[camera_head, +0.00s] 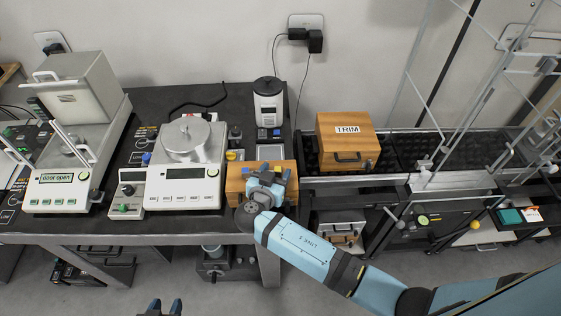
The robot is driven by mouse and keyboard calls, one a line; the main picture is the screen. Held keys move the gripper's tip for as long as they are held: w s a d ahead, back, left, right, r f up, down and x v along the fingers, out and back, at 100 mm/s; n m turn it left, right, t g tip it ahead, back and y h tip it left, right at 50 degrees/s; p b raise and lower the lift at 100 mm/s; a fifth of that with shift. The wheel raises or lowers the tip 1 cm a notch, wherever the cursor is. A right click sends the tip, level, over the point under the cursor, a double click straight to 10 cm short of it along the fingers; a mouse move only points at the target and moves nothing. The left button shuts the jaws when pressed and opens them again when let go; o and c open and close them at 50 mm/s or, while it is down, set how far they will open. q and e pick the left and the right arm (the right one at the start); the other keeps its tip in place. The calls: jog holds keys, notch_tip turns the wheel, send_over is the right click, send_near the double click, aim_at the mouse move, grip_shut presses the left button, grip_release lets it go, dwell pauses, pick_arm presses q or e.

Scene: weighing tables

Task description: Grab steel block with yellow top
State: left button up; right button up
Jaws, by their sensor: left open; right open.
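A small block with a yellow top (235,155) stands on the dark table, just right of the middle balance and at the back left edge of a wooden block (234,183). Its sides are too small to make out clearly. My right gripper (267,170) is over the wooden block, to the right of the yellow-topped block and apart from it. It is open, and its wrist hides part of the wooden block. My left gripper (160,307) is open at the bottom edge, in front of the table and far from the block; only its tips show.
The middle balance (185,188) with a round steel lid stands left of the yellow-topped block. A larger balance (61,194) reads "door open". A white-and-black device (268,103) stands behind. A wooden TRIM box (346,143) is at right, near a clear-framed rack.

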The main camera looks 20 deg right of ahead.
dwell(0.3)
grip_shut()
jog(key=shift+w+r, duration=0.1)
jog(key=shift+r, duration=0.05)
